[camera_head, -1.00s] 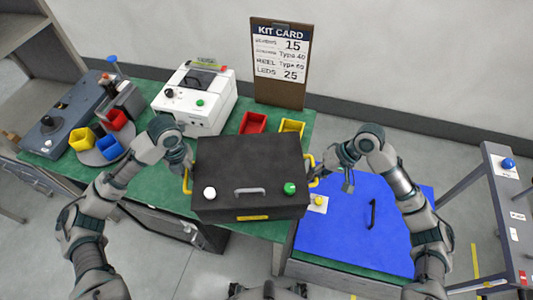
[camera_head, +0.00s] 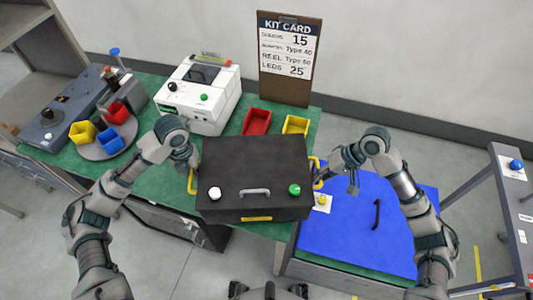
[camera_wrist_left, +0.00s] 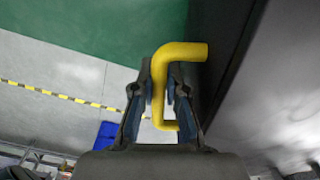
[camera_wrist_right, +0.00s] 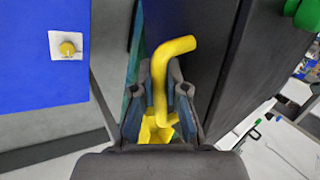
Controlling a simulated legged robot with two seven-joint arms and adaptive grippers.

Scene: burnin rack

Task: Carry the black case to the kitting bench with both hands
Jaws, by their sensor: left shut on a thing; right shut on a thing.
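The black case (camera_head: 255,170) has a grey front handle, a white knob, a green knob and a yellow handle on each side. It is in front of me in the head view, over the front part of the green-topped bench (camera_head: 150,178). I cannot tell whether its underside touches the bench. My left gripper (camera_head: 191,166) is shut on the left yellow handle, which shows between its fingers in the left wrist view (camera_wrist_left: 163,85). My right gripper (camera_head: 325,173) is shut on the right yellow handle, seen in the right wrist view (camera_wrist_right: 160,85).
Behind the case stand a white machine (camera_head: 200,97), a red bin (camera_head: 257,121), a yellow bin (camera_head: 295,125) and the kit card (camera_head: 288,60). A carousel of coloured bins (camera_head: 105,148) is at left. A blue panel (camera_head: 345,235) lies at right, beside a grey frame (camera_head: 505,215).

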